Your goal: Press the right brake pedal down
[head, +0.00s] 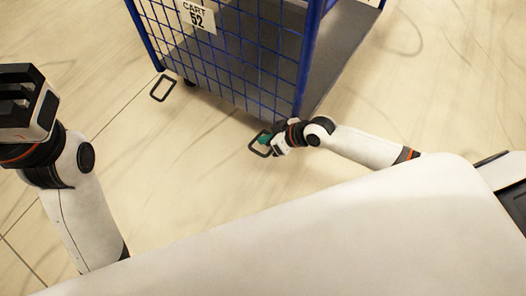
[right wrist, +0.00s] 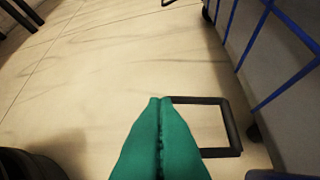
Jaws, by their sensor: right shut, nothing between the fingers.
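The right brake pedal (head: 253,148) is a black open rectangular loop at the near bottom corner of the blue cart. In the right wrist view the pedal (right wrist: 235,135) lies just right of my green fingertips, which cover its left side. My right gripper (head: 266,139) is shut and empty, with its tips (right wrist: 160,100) over the pedal's edge. I cannot tell whether they touch it. My left gripper (head: 26,98) is raised at the far left, away from the cart; its jaw state is unclear.
The blue wire cart (head: 235,50) with a "CART 52" sign (head: 196,16) stands ahead. A second black pedal loop (head: 163,88) is at its left corner, by a dark caster (head: 189,82). The tiled floor (head: 160,190) between my arms is clear.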

